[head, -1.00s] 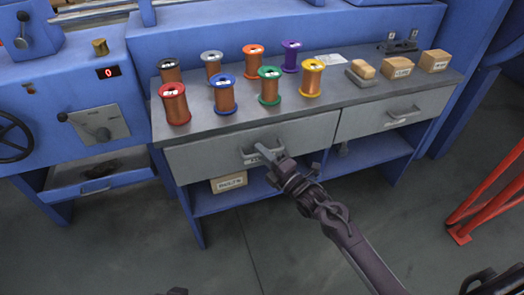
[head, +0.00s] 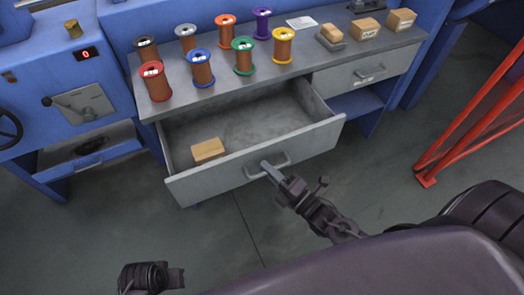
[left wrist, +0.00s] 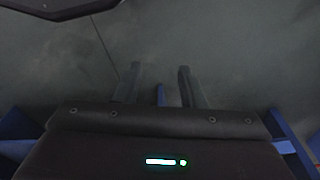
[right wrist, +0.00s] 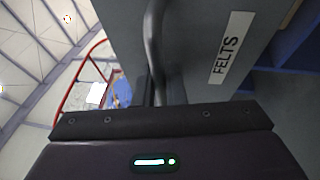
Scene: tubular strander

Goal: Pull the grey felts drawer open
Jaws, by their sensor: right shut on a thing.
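The grey felts drawer (head: 215,178) is pulled well out of the bench in the head view. A small tan box (head: 208,150) lies inside it at the left front. Its label FELTS (right wrist: 226,58) shows in the right wrist view. My right gripper (head: 268,170) is shut on the drawer's bar handle (head: 282,165), and the handle (right wrist: 153,40) also runs between the fingers in the right wrist view. My left gripper (left wrist: 158,82) is open and empty in the left wrist view, above the floor.
Several coloured wire spools (head: 202,70) stand on the bench top (head: 300,62), with small boxes (head: 365,28) at its right. A second drawer (head: 365,72) on the right is shut. A red frame (head: 470,120) stands at the right. The floor before the bench is clear.

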